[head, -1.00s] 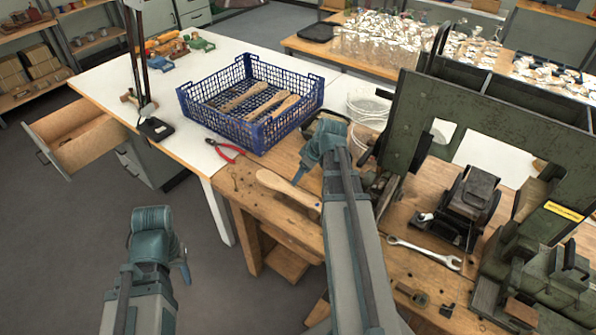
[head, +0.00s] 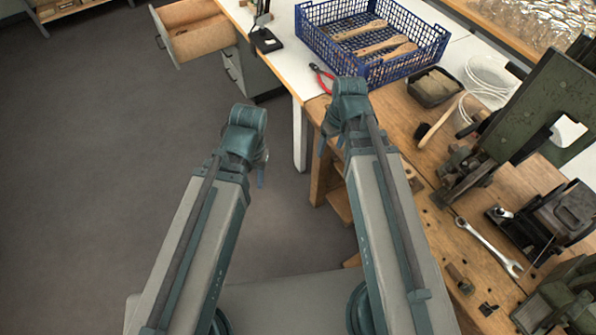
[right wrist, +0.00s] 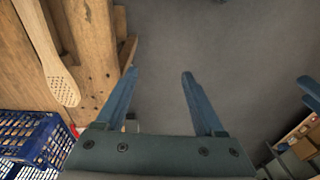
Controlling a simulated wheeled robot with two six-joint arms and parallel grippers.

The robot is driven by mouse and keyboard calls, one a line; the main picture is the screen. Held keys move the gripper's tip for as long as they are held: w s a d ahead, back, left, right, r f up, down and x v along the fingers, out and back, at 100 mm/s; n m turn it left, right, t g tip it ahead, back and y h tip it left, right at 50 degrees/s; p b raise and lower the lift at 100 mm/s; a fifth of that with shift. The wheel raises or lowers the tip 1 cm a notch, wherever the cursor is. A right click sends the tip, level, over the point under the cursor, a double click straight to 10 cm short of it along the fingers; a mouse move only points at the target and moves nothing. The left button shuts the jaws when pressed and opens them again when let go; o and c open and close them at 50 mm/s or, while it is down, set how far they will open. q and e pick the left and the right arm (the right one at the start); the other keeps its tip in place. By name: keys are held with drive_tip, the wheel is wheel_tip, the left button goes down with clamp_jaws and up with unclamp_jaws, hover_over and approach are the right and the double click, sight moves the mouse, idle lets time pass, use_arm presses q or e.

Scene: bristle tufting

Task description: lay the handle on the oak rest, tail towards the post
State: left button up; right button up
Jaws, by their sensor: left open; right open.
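The wooden handle (right wrist: 45,55), a pale paddle with small holes in its broad end, lies on the bench at the left of the right wrist view. In the head view it is hidden behind my right arm. My right gripper (head: 330,145) is open and empty over the bench's left edge; its two blue fingers (right wrist: 160,75) have only floor between them in the wrist view, with the handle off to one side. My left gripper (head: 262,180) is open and empty above the floor, left of the bench. I cannot clearly make out the oak rest or its post.
A blue crate (head: 362,72) holding several wooden handles stands at the back, with red pliers (head: 321,78) beside it. A dark tray (head: 434,88), a spanner (head: 488,247) and a green machine (head: 545,100) occupy the bench (head: 440,185). An open drawer (head: 195,30) juts out at the back left.

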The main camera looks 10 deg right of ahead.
drive_tip(key=s+a+g+h, duration=0.1)
drive_tip(key=s+a+h, duration=0.1)
drive_tip(key=s+a, duration=0.6)
drive_tip(key=a, duration=0.2)
drive_tip(key=shift+a+m, duration=0.3)
drive_tip(key=shift+a, duration=0.1)
